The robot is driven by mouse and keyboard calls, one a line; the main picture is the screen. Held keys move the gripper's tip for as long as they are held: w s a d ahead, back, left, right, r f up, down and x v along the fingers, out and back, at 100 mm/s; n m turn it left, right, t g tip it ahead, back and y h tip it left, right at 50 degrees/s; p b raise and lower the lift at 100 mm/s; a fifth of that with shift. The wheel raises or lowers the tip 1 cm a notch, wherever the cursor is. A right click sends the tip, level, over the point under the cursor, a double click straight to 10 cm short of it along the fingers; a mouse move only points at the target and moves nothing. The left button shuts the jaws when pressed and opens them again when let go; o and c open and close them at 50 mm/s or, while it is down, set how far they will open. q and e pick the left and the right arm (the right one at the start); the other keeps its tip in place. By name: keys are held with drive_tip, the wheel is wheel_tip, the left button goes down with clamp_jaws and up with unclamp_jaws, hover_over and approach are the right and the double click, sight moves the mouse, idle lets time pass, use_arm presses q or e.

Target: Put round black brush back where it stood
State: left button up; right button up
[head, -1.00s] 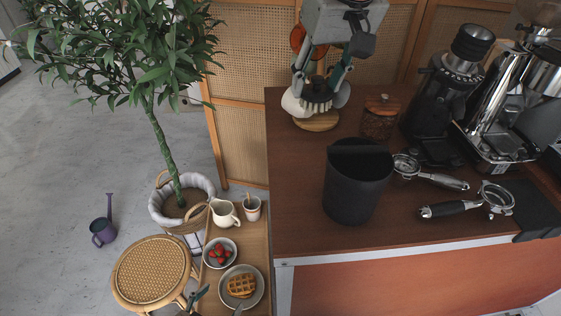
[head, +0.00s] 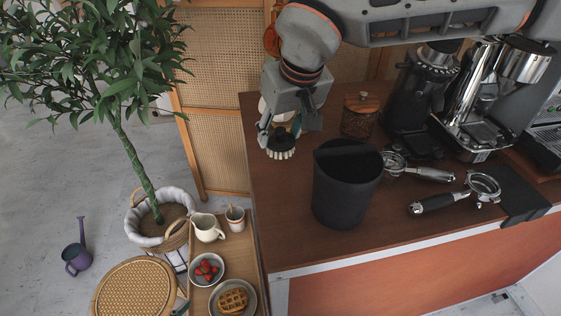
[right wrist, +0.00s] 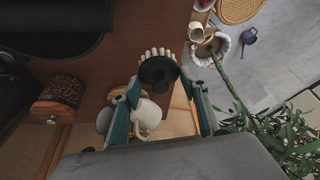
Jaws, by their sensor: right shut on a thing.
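My right gripper (head: 279,132) is shut on the round black brush (head: 281,144), near the left edge of the brown counter (head: 290,225). Its pale bristles point down and outward; I cannot tell whether they touch the counter. In the right wrist view the brush's black round top (right wrist: 157,73) shows between the fingers of the right gripper (right wrist: 160,88). A white jug-like item (right wrist: 149,112) is partly hidden by the gripper, with a bit of wooden disc (right wrist: 131,91) beside it.
A black bin (head: 345,190) stands right of the brush. Behind it are a wooden-lidded jar (head: 360,115), a grinder (head: 420,90) and an espresso machine (head: 490,100). Two portafilters (head: 440,203) lie to the right. Bare counter lies in front of the brush.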

sight(287, 146)
wheel_tip(287, 146, down, 8)
drive_tip(key=shift+b, duration=0.3)
drive_tip(key=shift+f, duration=0.1)
drive_tip(key=o, duration=1.1)
drive_tip(key=shift+c, duration=0.2)
drive_tip(key=shift+r, duration=0.35)
drive_tip(key=p+v, duration=0.1)
drive_tip(key=v, duration=1)
drive_tip(key=shift+s+r, duration=0.2)
drive_tip(key=shift+s, duration=0.05)
